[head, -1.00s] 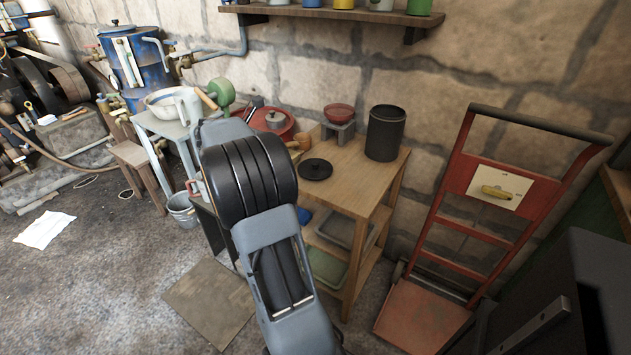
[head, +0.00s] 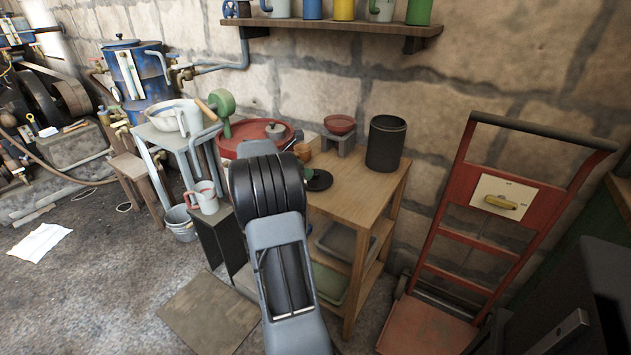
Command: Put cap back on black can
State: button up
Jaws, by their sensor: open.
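The black can (head: 386,146) stands upright and open-topped at the back right of the wooden table (head: 352,195). A round, flat black cap (head: 320,180) with a small knob lies on the table, left of and in front of the can and apart from it. My arm covers the cap's left part. My arm rises from the bottom of the picture in front of the table's left side.
A red bowl on a small stand (head: 340,127) is left of the can. A large red pan (head: 255,138) is further left. A red hand truck (head: 480,225) stands to the right. A shelf with mugs (head: 345,27) hangs above. The table's front right is clear.

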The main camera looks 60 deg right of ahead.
aim_at(312, 180)
jog(key=b+x, duration=0.1)
jog(key=x, duration=0.3)
jog(key=shift+s+d+f, duration=0.15)
jog(key=shift+s+d, duration=0.05)
jog(key=shift+d, duration=0.05)
grip_shut()
dwell(0.4)
